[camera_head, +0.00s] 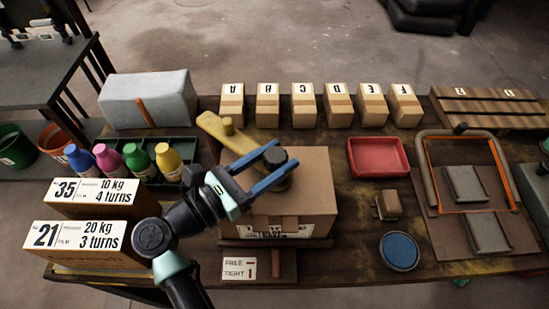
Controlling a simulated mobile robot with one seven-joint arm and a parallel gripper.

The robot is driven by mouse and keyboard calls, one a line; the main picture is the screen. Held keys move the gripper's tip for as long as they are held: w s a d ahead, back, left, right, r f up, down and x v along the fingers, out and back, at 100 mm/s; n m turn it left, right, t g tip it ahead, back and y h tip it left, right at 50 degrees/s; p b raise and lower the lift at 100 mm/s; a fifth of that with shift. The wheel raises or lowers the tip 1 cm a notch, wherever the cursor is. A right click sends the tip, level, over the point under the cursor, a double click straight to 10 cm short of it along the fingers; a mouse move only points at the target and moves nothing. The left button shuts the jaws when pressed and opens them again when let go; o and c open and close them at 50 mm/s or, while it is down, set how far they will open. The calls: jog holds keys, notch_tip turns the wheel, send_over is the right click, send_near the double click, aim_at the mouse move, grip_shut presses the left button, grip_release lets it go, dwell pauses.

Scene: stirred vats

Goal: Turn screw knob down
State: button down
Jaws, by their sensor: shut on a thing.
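A dark round screw knob (274,180) sits on top of a brown box (310,190) in the middle of the table. My gripper (284,157) reaches over the box from the lower left. Its two blue fingers lie on either side of the knob and are shut on it. The fingers and the gripper body hide part of the knob. A card (239,268) with "FREE" and "TIGHT" marks stands in front of the box.
Several coloured bottles stand in a green rack (147,145). Lettered boxes line the back edge. A red tray (377,157) and blue disc (400,251) lie right. Labelled weight boxes (75,237) stand left.

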dwell(0.5)
jog(key=shift+c, duration=1.5)
grip_release()
jog(key=b+v, duration=0.1)
jog(key=v, duration=1.2)
jog(key=shift+b, duration=0.3)
jog(key=shift+w+r, duration=0.1)
jog(key=shift+w, duration=0.05)
